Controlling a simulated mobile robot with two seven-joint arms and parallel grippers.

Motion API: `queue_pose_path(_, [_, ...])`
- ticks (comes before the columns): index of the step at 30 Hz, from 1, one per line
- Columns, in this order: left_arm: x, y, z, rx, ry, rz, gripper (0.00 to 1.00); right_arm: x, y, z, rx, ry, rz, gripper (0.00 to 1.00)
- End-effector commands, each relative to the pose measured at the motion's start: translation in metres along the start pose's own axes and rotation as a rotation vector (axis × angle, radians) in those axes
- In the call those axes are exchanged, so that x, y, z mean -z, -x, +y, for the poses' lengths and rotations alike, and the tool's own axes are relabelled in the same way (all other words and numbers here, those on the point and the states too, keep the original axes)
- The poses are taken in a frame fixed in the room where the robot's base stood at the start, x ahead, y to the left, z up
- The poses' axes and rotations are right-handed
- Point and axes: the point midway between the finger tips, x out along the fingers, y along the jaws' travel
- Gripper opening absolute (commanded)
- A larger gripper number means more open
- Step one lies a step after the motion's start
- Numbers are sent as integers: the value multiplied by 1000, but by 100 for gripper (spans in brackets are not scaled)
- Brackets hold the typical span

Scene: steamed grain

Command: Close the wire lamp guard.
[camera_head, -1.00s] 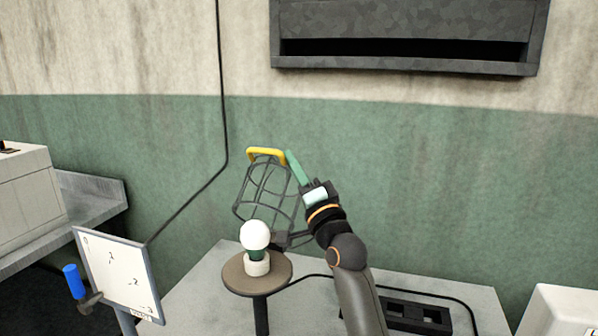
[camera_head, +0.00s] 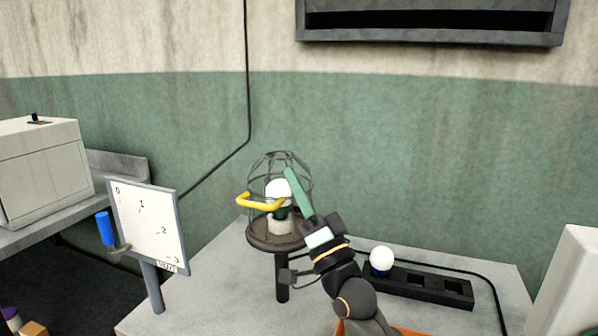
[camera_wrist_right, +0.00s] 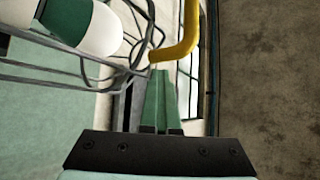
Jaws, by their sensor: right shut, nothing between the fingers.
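The wire lamp guard (camera_head: 297,163) is a grey wire cage with a yellow handle (camera_head: 258,205). It now stands down over the white bulb (camera_head: 278,190), its lower edge at or close to the round brown plate (camera_head: 264,241); a small gap cannot be ruled out. My right gripper (camera_head: 291,175) has its green fingers shut and empty, at the right front of the cage near the handle. In the right wrist view the shut fingers (camera_wrist_right: 160,85) are beside the yellow handle (camera_wrist_right: 182,45), with wires and bulb at upper left. My left gripper is not in view.
A black socket strip (camera_head: 425,284) with a white and blue bulb (camera_head: 381,261) lies on the table right of my arm. A white sign board (camera_head: 150,225) on a post and a blue-handled hammer (camera_head: 106,230) stand at left. A black cable runs along the wall.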

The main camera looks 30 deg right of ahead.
Motion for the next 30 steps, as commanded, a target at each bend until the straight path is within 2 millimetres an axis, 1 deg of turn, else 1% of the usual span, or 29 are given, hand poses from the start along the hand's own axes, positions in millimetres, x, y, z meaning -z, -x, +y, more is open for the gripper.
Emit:
queue_pose_path(1, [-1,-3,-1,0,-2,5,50,-6,7,5,-7,1,-2,0])
queue_pose_path(3, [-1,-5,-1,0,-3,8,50,-11,14,6,-8,1,-3,0])
queue_pose_path(10, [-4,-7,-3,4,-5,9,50,-24,28,11,-12,1,-6,0])
queue_pose_path(18, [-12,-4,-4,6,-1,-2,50,-30,34,12,-12,1,-9,0])
queue_pose_path(30, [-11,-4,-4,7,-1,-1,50,-32,35,13,-14,-1,-14,0])
